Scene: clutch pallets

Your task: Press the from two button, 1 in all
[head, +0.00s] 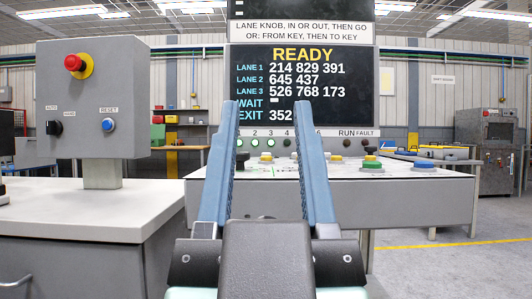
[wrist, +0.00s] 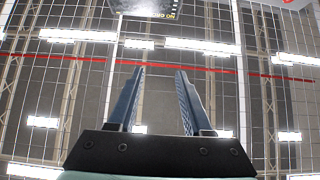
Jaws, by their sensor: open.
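A console (head: 400,192) stands ahead with a pale sloped top carrying several buttons. I see a yellow button (head: 335,158), a green button (head: 372,165) and a blue button (head: 424,164); another yellow button (head: 266,157) shows between my fingers. Their labels are too small to read, so I cannot tell which is the from two button. My gripper (head: 266,104) is open and empty, pointing up in front of the console, and its fingers hide parts of the panel. In the wrist view my gripper (wrist: 160,70) points at the ceiling, with no button in sight.
A display (head: 310,85) above the console reads READY, with numbers for lanes 1 to 3 and 352 at EXIT. At left, a grey box (head: 112,75) with a red button (head: 74,62) stands on a white counter (head: 70,215). A steel cabinet (head: 497,150) stands at right.

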